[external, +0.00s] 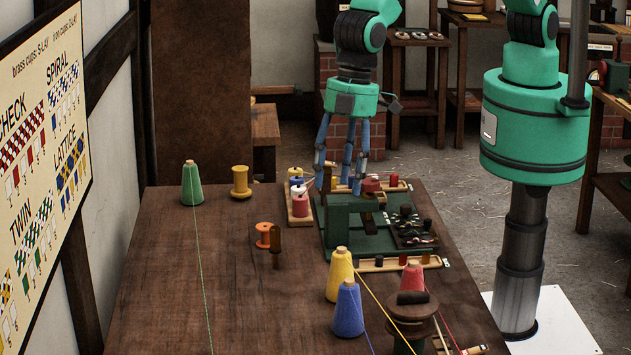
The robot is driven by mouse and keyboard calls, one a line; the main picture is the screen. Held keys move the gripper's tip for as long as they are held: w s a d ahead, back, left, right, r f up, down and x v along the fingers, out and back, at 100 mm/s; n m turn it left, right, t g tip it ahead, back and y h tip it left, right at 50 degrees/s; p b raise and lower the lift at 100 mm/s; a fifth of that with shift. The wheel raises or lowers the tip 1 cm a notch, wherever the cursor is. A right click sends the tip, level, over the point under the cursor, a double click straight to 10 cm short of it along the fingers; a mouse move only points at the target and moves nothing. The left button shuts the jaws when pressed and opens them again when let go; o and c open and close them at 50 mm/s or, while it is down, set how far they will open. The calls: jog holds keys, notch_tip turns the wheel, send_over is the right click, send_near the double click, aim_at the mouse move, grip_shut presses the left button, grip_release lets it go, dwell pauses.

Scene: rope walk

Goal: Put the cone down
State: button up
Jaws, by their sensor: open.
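Several thread cones stand on the dark wooden table (150,300). A green cone (192,187) stands upright at the back left, its thread running toward the front edge. A yellow cone (341,275), a blue cone (348,311) and a red cone (412,277) stand upright at the front right, with threads trailing from them. My gripper (343,186) points down above the back of the green bench device, with its blue fingers spread apart. It is apart from all these cones, and I see no cone between its fingers.
A green bench device (345,228) fills the right middle of the table, with bobbin trays around it. A yellow spool (241,182), an orange spool (263,235) and a wooden-handled tool (275,245) stand nearby. The left front of the table is mostly clear.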

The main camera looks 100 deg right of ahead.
jog(key=w+d+r+m+t, duration=0.1)
jog(key=w+d+r+m, duration=0.1)
jog(key=d+r, duration=1.5)
jog(key=s+d+r+m+t, duration=0.1)
jog(key=s+d+r, duration=0.2)
jog(key=d+r, duration=0.5)
jog(key=s+d+r+m, duration=0.1)
jog(key=s+d+r, duration=0.3)
jog(key=d, duration=0.6)
jog(key=s+d+r+m, duration=0.1)
jog(key=s+d+r, duration=0.45)
jog(key=d, duration=0.35)
jog(key=s+d+m+t, duration=0.1)
jog(key=s+d, duration=0.7)
jog(key=s, duration=0.3)
jog(key=s+d+m+t+h, duration=0.1)
jog(key=s+d+m, duration=0.1)
jog(key=s+d, duration=0.6)
jog(key=s, duration=0.3)
jog(key=shift+r, duration=0.3)
jog(key=shift+d, duration=0.1)
notch_tip(320, 180, down, 16)
jog(key=b, duration=1.6)
